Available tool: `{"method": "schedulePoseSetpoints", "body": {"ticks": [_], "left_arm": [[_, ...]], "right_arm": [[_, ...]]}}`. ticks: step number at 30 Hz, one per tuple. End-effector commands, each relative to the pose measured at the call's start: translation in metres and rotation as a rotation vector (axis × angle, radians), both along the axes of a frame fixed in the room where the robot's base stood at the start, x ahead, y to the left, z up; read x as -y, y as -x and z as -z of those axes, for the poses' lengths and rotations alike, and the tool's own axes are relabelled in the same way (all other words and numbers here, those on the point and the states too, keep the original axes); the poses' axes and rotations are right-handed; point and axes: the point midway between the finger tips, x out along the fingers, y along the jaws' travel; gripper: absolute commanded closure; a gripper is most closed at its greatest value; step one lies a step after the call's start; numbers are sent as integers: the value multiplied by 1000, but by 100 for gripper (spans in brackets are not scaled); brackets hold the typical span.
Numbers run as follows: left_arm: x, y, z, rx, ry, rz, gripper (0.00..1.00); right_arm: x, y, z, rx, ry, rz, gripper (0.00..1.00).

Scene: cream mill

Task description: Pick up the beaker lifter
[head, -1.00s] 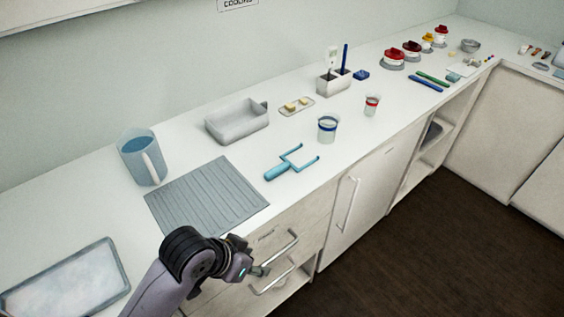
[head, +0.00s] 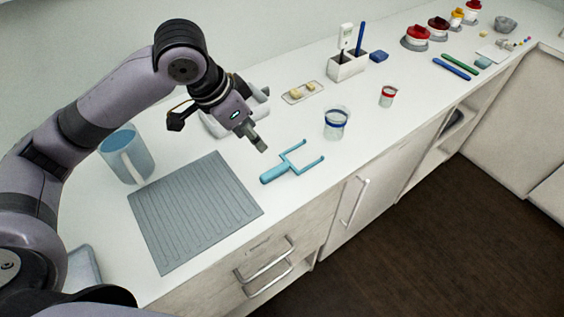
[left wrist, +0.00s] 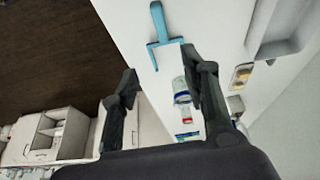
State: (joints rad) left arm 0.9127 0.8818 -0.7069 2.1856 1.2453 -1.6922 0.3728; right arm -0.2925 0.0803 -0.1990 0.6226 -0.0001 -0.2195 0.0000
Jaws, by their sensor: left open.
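The beaker lifter (head: 291,162) is a light blue two-pronged fork with a thick handle. It lies flat on the white counter, between the grey ribbed mat and the blue-banded beaker. It also shows in the left wrist view (left wrist: 158,28), at the top between and beyond my fingers. My left gripper (head: 262,147) is above the counter, just behind and left of the lifter, and not touching it. In the left wrist view its fingers (left wrist: 158,80) are spread apart with nothing between them. My right gripper is not in view.
The blue-banded beaker (head: 336,123) stands close right of the lifter, with a smaller red-banded beaker (head: 388,96) beyond. The grey ribbed mat (head: 195,208) lies left, by a blue jug (head: 127,155). A pale tray (head: 216,125) is partly hidden behind my gripper. The counter's front edge is close.

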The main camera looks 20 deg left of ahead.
Motion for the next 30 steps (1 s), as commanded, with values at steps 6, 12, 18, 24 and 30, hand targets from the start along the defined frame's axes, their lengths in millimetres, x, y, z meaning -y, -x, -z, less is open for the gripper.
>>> {"method": "schedulePoseSetpoints", "body": {"ticks": [6,12,18,24,30], "left_arm": [[8,-10,33,-9,1,-2,58],[19,-24,73,-7,0,-3,58],[26,-34,102,-3,1,-2,58],[29,-38,113,-2,1,-1,58],[33,-50,138,-4,0,-2,58]], "right_arm": [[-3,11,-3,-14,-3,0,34],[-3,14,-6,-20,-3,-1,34],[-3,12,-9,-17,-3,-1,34],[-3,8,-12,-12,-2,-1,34],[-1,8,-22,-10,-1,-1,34]]}}
